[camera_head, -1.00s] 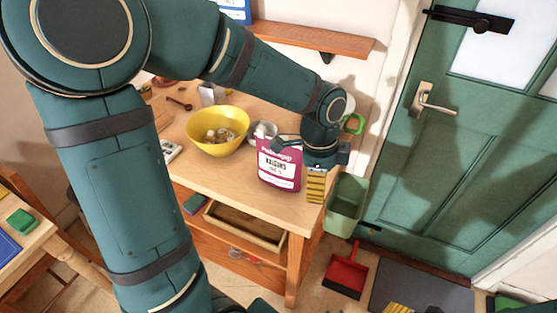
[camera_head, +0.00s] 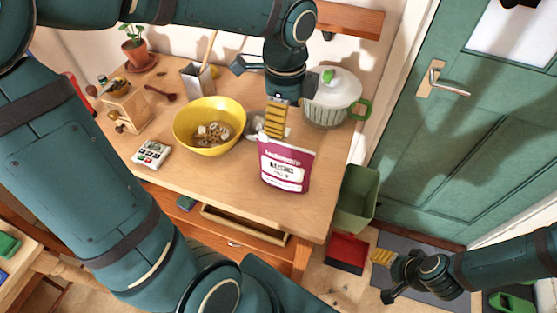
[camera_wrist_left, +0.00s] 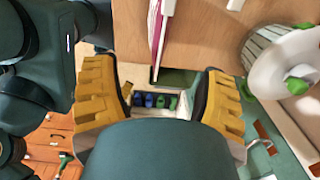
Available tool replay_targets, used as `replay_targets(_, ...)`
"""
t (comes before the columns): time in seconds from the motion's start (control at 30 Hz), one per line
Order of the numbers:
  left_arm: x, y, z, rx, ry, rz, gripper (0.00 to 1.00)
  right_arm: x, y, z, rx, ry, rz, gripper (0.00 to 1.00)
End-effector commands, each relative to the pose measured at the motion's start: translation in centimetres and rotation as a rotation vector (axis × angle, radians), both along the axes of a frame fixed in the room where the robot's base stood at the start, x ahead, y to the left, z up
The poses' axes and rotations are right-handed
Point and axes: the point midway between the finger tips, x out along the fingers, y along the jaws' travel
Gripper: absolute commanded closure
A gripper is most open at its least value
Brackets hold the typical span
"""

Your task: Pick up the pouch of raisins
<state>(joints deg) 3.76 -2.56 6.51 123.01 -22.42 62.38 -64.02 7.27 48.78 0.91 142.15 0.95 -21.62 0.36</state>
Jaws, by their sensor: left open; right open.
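The pouch of raisins (camera_head: 287,165), magenta with a white label, stands upright near the front right of the wooden worktop. In the left wrist view the pouch (camera_wrist_left: 157,35) shows nearly edge-on at the top, above the gap between the open yellow fingers (camera_wrist_left: 160,105). I cannot tell whether a finger touches it. My right gripper (camera_head: 386,276) is open and empty, low at the right, away from the worktop.
A yellow bowl (camera_head: 200,138) with food stands left of the pouch, a metal cup (camera_head: 254,127) between them. A white-lidded container (camera_head: 330,108) stands behind right. A kitchen timer (camera_head: 152,152) lies at left. A green bin (camera_head: 357,195) stands beside the worktop. The front edge is clear.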

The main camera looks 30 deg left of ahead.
Motion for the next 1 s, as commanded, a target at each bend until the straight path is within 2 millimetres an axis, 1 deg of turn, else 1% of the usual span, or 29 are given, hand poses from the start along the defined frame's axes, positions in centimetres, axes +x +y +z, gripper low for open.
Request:
replay_targets(0.07,0.0,0.0,-0.5,0.0,0.003,0.0,0.27,0.0,0.0,-0.1,0.0,0.001,-0.001,0.37)
replay_targets(0.17,-0.1,0.0,-2.0,0.001,0.005,-0.001,0.27,-0.1,0.0,-0.5,0.0,0.003,0.001,0.37)
replay_targets(0.3,-0.1,0.0,-4.7,0.0,0.006,0.0,0.27,-0.3,0.0,-1.1,0.001,0.007,0.004,0.37)
replay_targets(0.43,0.0,0.0,-7.0,0.0,0.004,0.0,0.27,-0.5,0.0,-1.5,0.002,0.011,0.007,0.37)
replay_targets(0.53,0.0,0.0,-8.1,-0.001,0.003,0.0,0.27,-0.6,0.1,-1.7,0.002,0.012,0.009,0.37)
replay_targets(0.77,0.0,0.0,-9.5,0.0,0.003,0.0,0.27,-0.7,0.1,-2.1,0.004,0.015,0.011,0.37)
replay_targets(1.0,0.2,0.0,-13.0,0.0,0.005,0.001,0.27,-1.0,0.2,-3.0,0.004,0.022,0.016,0.37)
